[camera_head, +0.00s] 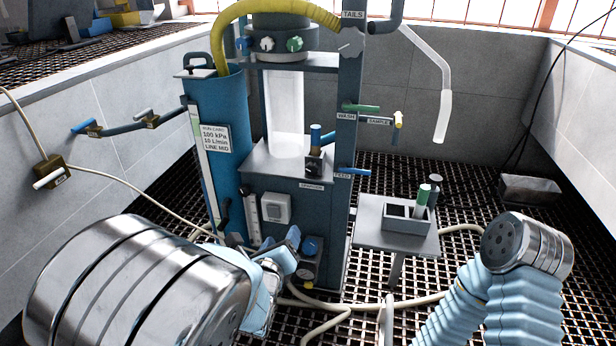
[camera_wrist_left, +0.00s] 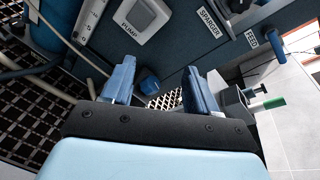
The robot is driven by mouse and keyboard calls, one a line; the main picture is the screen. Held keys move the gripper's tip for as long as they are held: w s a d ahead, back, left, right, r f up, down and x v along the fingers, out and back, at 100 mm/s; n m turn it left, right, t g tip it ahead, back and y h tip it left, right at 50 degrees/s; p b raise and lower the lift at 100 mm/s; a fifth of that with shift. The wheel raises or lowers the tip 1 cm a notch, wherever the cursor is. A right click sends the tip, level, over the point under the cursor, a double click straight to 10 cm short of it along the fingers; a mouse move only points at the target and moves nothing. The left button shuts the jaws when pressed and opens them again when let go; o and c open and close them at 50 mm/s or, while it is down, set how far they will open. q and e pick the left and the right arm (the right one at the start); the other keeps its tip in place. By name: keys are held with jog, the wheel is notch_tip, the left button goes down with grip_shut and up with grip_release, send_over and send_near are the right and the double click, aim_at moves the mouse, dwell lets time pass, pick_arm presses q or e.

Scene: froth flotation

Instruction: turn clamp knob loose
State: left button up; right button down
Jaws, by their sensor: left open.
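My left gripper (camera_head: 286,250) is open, low in front of the flotation column's dark blue base (camera_head: 318,215). A round blue knob (camera_head: 310,245) on the base's lower front is just beyond its fingers. In the left wrist view, this knob (camera_wrist_left: 149,84) shows between the two open fingers, nearer the left one, with no clear contact. No knob is labelled as a clamp. A grey lobed knob (camera_head: 350,42) sits by the TAILS label, and white (camera_head: 267,44) and green (camera_head: 295,44) knobs are on the column's upper collar. My right gripper is out of view.
A blue cylinder (camera_head: 230,130) stands left of the column. A small grey stand (camera_head: 368,213) with a dark box (camera_head: 405,218) is at its right. Pale hoses (camera_head: 335,308) cross the grated floor. Blue-handled FEED (camera_head: 352,171) and green-handled WASH (camera_head: 361,108) valves stick out rightward.

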aim_at(311, 171)
pick_arm(q)
jog(key=d+r+m+t+h, duration=0.1)
jog(key=d+r+m+t, duration=0.2)
jog(key=r+m, duration=0.5)
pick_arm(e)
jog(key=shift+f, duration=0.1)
pick_arm(q)
jog(key=w+d, duration=0.1)
jog(key=w, duration=0.3)
jog(key=w+r+n+b, duration=0.1)
jog(key=w, duration=0.3)
jog(key=w+d+n+b, duration=0.1)
jog(key=w, duration=0.3)
jog(key=shift+d+r, duration=0.25)
jog(key=shift+d, duration=0.1)
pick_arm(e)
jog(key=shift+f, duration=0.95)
pick_arm(q)
jog(key=shift+c, duration=0.2)
